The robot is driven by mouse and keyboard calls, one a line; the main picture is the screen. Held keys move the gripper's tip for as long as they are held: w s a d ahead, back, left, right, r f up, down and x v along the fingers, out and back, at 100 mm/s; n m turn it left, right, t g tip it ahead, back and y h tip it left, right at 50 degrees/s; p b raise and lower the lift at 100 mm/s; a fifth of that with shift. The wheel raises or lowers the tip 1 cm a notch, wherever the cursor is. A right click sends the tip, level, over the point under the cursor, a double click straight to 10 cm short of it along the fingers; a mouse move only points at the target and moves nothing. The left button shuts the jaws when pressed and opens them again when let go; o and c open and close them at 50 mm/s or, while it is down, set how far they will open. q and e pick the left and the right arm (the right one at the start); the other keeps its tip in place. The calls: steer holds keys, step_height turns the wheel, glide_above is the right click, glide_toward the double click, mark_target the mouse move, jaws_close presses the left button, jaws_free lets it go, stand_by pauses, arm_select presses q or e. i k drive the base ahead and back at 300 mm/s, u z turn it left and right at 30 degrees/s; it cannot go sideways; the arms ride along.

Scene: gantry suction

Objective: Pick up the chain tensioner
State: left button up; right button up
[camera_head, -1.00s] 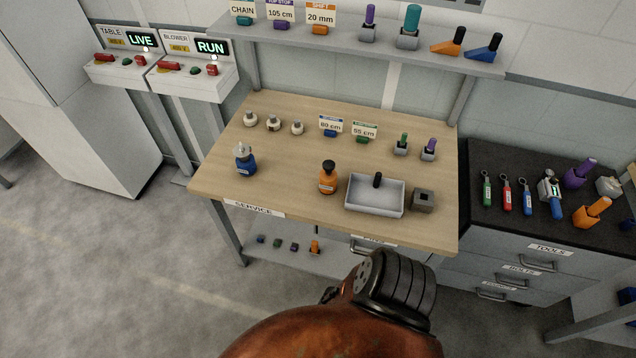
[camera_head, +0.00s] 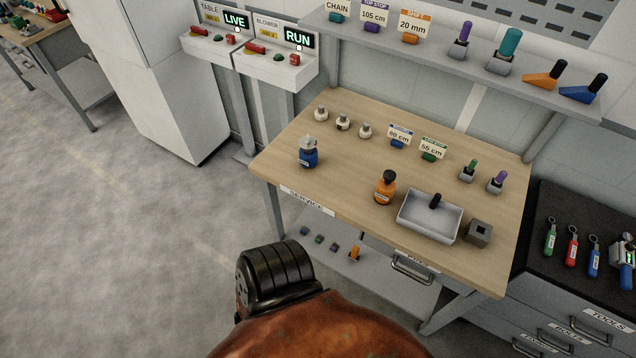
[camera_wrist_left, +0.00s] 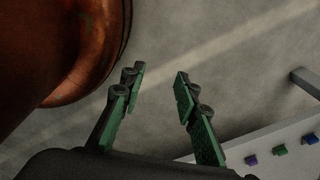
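No item in view carries a readable chain tensioner label, so I cannot tell which one it is. A card reading CHAIN stands at a teal block (camera_head: 337,17) on the upper shelf. Small coloured blocks (camera_head: 319,239) and an upright orange part (camera_head: 354,254) sit on the low shelf under the bench. My left gripper (camera_wrist_left: 157,83) is open and empty above the floor in the left wrist view. Purple, green and blue blocks (camera_wrist_left: 280,150) on a pale shelf show at that view's lower right. My right gripper is not in view.
The wooden bench (camera_head: 300,185) holds a blue bottle (camera_head: 308,153), an orange bottle (camera_head: 385,187), a grey tray (camera_head: 412,225) and small parts. Switch boxes (camera_head: 275,68) stand behind left. A dark tool cabinet (camera_head: 540,245) stands right. The floor at left is clear.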

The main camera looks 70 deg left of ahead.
mark_target(384, 193)
steer(key=u, duration=2.1)
